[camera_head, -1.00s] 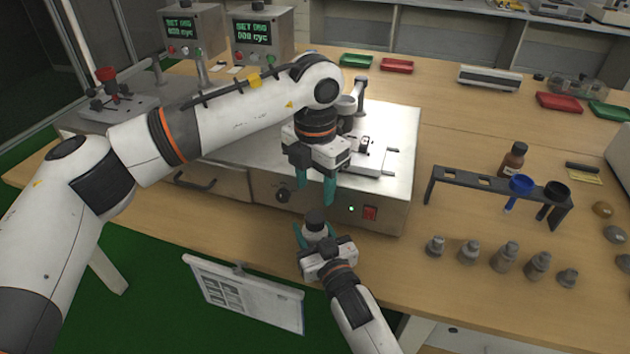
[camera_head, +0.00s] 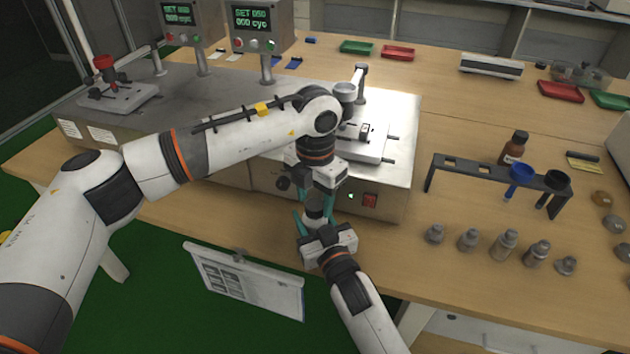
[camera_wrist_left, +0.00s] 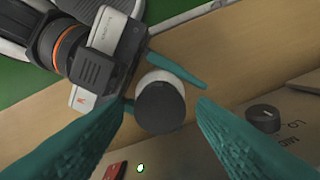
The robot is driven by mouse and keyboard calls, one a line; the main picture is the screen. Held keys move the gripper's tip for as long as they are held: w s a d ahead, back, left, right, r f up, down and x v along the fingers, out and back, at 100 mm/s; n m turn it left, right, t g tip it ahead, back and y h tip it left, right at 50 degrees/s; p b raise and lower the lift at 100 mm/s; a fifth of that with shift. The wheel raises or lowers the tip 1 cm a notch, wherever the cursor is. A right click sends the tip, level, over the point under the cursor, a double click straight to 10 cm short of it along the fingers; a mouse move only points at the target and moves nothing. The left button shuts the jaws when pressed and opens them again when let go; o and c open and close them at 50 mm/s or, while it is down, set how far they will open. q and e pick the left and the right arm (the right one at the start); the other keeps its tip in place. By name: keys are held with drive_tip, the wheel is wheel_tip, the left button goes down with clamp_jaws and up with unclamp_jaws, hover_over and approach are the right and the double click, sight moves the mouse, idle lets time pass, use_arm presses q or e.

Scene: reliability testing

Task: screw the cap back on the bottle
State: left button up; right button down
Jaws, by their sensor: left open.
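A small grey bottle (camera_head: 314,222) with a dark round cap (camera_head: 315,208) on its top is held upright at the table's front edge. My right gripper (camera_head: 314,230) is shut around the bottle's body from below. My left gripper (camera_head: 316,203) points down over the bottle, open, its teal fingers on either side of the cap. In the left wrist view, the cap (camera_wrist_left: 160,106) shows end-on between the open left fingers, with gaps beside it, and the pale bottle (camera_wrist_left: 163,78) partly shows behind it. I cannot tell how tightly the cap sits.
A metal machine (camera_head: 390,185) with a red switch stands just behind the grippers. A brown bottle (camera_head: 514,148) stands behind the rack. A clipboard (camera_head: 245,282) hangs at the front.

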use_arm(q)
drive_tip(key=shift+f, duration=0.5)
drive_tip(key=c, duration=1)
drive_tip(key=o, duration=1.2)
drive_tip(key=shift+c, duration=0.2)
wheel_tip(320, 180, up, 12)
